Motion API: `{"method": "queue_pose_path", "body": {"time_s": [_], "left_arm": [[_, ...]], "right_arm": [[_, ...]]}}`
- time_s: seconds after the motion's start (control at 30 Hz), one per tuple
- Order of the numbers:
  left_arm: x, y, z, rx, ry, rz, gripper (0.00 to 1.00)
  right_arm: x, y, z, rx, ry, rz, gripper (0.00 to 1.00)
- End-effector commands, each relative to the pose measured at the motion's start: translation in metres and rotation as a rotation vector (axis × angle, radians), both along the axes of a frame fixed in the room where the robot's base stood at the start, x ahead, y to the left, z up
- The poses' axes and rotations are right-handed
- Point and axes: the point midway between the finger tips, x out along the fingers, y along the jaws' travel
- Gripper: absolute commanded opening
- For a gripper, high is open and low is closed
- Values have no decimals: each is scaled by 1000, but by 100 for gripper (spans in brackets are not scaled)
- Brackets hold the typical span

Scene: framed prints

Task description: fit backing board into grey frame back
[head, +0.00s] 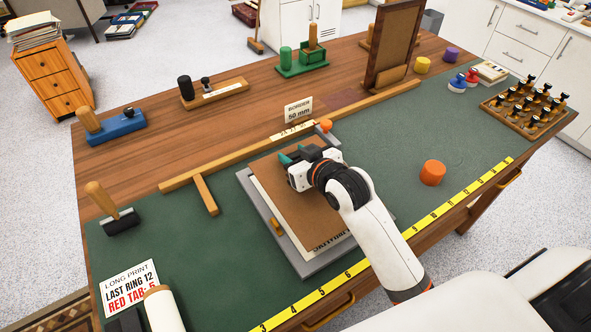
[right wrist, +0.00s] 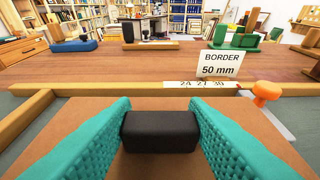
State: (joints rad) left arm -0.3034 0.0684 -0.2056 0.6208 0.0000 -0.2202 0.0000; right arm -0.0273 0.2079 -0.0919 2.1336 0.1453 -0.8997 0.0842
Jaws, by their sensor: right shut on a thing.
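The brown backing board (head: 290,190) lies over or just above the grey frame (head: 290,248), set toward its far side. In the right wrist view the board (right wrist: 75,160) fills the foreground. I cannot tell whether the board touches the frame. My left gripper is not in view.
A wooden rail (head: 235,158) with a scale and an orange knob (head: 326,125) lies just beyond the board. A "BORDER 50 mm" card (head: 298,110) stands behind it. An orange cylinder (head: 433,172) is at right. Yellow measuring tape (head: 400,238) runs along the near edge.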

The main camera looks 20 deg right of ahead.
Motion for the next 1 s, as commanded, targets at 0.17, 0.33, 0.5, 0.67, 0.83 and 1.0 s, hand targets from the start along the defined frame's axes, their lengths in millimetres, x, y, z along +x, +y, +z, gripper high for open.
{"method": "queue_pose_path", "body": {"time_s": [0.17, 0.33, 0.5, 0.67, 0.83, 1.0], "left_arm": [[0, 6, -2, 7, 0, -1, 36], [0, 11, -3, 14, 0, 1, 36], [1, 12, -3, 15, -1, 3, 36], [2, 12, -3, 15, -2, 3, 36], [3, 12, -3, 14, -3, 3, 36], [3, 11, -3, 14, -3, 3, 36]], "right_arm": [[0, 0, -25, 2, 2, -1, 13], [0, 0, -38, 0, 0, 0, 13], [0, 0, -38, 0, -2, 0, 13], [0, 0, -41, 0, 0, 0, 13], [0, 0, -42, 0, 1, 0, 62], [0, 0, -41, 0, 0, -1, 62]]}}
